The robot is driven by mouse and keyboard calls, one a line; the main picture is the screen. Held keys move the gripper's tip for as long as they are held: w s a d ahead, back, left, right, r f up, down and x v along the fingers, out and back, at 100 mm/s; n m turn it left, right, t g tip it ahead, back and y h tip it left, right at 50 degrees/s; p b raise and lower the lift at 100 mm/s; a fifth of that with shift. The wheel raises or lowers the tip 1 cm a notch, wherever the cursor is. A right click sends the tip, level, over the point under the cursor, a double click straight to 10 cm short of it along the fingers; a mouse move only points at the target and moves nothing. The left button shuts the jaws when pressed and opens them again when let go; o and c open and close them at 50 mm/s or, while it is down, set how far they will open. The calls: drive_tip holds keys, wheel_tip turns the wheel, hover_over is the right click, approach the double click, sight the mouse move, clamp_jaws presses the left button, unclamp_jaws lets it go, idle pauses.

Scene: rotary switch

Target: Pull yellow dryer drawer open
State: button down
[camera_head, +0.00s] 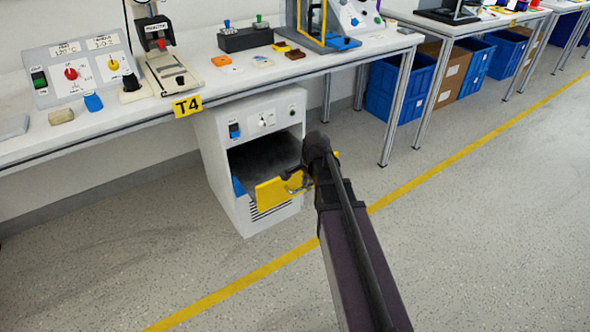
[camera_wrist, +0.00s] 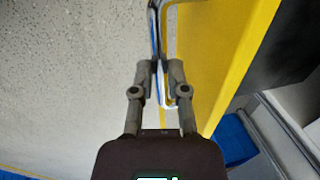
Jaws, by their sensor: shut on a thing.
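The dryer (camera_head: 222,148) is a white cabinet under the bench, with a dark open cavity in its front. Its yellow drawer front (camera_head: 275,193) stands forward of the cabinet face, with a blue piece (camera_head: 238,187) at its left end. In the wrist view the yellow front (camera_wrist: 205,45) fills the upper right. A thin shiny metal handle (camera_wrist: 168,14) runs along it. My gripper (camera_head: 300,184) is at the right part of the yellow front, its tips partly hidden by my wrist. In the wrist view my gripper (camera_wrist: 160,72) is shut on the handle.
A white bench (camera_head: 120,125) with a T4 label and several devices stands above the dryer. A bench leg (camera_head: 397,110) is to the right. Blue crates (camera_head: 390,92) sit under the benches further right. The speckled floor (camera_head: 120,265) in front is clear, crossed by a yellow line.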

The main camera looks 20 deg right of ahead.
drive_tip(key=s, duration=0.2)
drive_tip(key=s+d, duration=0.1)
drive_tip(key=s, duration=0.1)
drive_tip(key=shift+s+d, duration=0.1)
drive_tip(key=shift+d, duration=0.1)
drive_tip(key=c, duration=0.6)
unclamp_jaws()
drive_tip(key=shift+c, duration=0.2)
